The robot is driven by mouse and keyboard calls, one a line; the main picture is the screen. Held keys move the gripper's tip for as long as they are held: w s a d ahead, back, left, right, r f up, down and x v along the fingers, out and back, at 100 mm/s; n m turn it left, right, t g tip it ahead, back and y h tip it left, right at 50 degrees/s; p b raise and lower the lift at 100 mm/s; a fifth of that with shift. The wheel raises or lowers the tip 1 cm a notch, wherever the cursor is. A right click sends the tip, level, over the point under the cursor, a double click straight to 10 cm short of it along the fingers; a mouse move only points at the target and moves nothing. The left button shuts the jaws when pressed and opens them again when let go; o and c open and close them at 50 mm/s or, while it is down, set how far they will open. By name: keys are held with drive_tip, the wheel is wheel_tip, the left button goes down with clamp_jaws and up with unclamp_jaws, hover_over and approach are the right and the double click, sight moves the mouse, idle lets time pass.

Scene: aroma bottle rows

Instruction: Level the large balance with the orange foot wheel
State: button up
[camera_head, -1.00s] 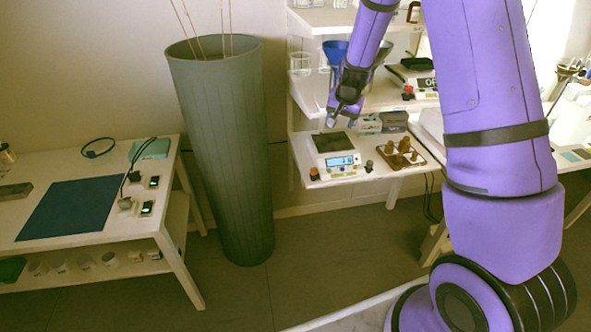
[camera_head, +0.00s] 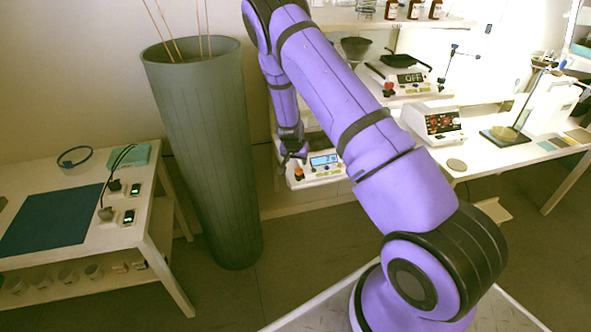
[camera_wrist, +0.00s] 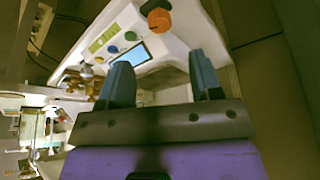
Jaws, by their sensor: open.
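The lower-shelf balance (camera_head: 318,178) is white with a lit blue display (camera_head: 325,160). Its orange foot wheel (camera_head: 299,172) is at its front left corner. In the wrist view the orange wheel (camera_wrist: 157,18) is at the top, beyond my fingertips, with the balance's display (camera_wrist: 130,55) below and left of it. My gripper (camera_head: 292,157) is beside the wheel in the head view. My gripper (camera_wrist: 160,72) is open, with nothing between its fingers and apart from the wheel. My arm hides the balance's right part in the head view.
A second balance (camera_head: 415,82) reading OFF, with its own red-orange knob, stands on the shelf above. Brass weights (camera_wrist: 78,82) stand beside the lower balance. A tall grey bin (camera_head: 205,150) stands left of the shelf. A table (camera_head: 150,225) is farther left.

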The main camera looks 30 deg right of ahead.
sight(298, 170)
drive_tip(key=x, duration=0.9)
drive_tip(key=c, duration=0.9)
